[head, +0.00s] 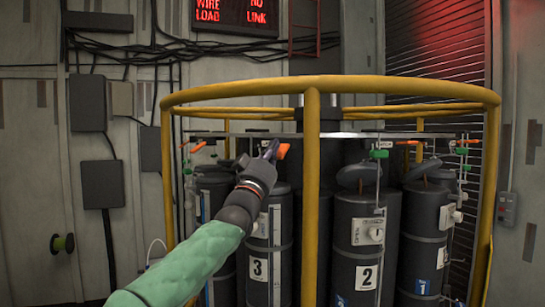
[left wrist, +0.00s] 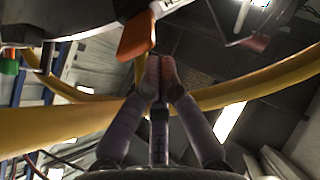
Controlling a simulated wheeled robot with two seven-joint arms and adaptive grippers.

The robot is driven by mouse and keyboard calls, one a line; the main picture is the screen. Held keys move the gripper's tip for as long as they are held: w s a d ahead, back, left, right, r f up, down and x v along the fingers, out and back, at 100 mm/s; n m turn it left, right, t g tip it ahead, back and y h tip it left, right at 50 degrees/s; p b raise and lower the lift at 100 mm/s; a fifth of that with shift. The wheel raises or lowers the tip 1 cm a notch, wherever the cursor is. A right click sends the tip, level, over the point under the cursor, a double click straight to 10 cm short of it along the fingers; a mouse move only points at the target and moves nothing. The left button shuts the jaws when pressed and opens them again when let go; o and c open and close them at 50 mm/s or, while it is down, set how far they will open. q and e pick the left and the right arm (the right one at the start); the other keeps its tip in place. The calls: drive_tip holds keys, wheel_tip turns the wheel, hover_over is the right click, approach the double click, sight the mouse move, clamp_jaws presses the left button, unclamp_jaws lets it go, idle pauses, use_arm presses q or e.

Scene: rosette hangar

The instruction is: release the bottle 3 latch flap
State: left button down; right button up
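Bottle 3 (head: 257,268) is a dark cylinder with a white "3" label, standing upright inside the yellow-railed rack. An orange flap (head: 283,151) shows above it at the rack's top bar, right beside my left gripper (head: 270,148). In the left wrist view, the orange flap (left wrist: 136,36) hangs above and left of the fingertips. My left gripper (left wrist: 160,76) has its reddish finger pads together, with nothing seen between them. It looks apart from the flap there, though contact is hard to judge. The flap's hinge is partly hidden. My right gripper is out of view.
A yellow ring rail (head: 330,86) and upright post (head: 312,200) stand in front of the rack, close to my arm. Bottle 2 (head: 362,250) and bottle 1 (head: 424,255) stand to the right. A green latch piece (head: 379,154) sits above bottle 2. A sign reads "WIRE LOAD" and "NO LINK".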

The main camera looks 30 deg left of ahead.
use_arm(q)
wheel_tip(320, 180, up, 4)
drive_tip(key=s+p, duration=0.1)
drive_tip(key=s, duration=0.1)
drive_tip(key=s+f+b, duration=0.3)
drive_tip(key=s+f, duration=0.3)
drive_tip(key=f, duration=0.2)
drive_tip(key=shift+d+f+b, duration=0.3)
drive_tip(key=shift+d+b, duration=0.05)
drive_tip(key=shift+b, duration=0.05)
drive_tip(key=shift+s, duration=0.1)
